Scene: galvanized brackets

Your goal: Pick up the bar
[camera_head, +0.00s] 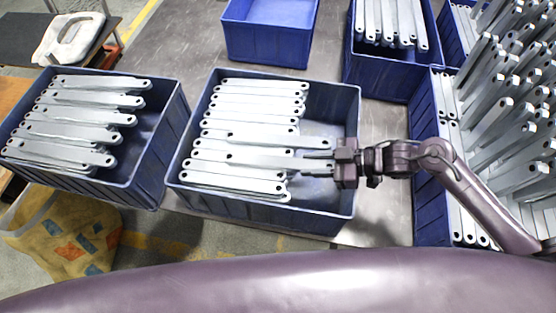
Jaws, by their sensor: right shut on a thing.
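Several pale galvanized bars lie side by side in the middle blue bin (352,110), each with a hole near its end. My right gripper (318,164) reaches in over the bin's right side. Its two fingers are shut on the right end of one bar (262,159), which sticks out to the right past most of its neighbours. Another bar (290,142) just behind it also sticks out to the right. I cannot tell whether the held bar is lifted clear of the bars under it. My left gripper is not in view.
A blue bin (165,140) at the left holds several bars. An empty-looking blue bin (268,40) stands at the back. Bins at the right hold more bars, several upright (500,120). A yellow patterned bag (65,235) lies at lower left. Bare table (385,215) shows right of the middle bin.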

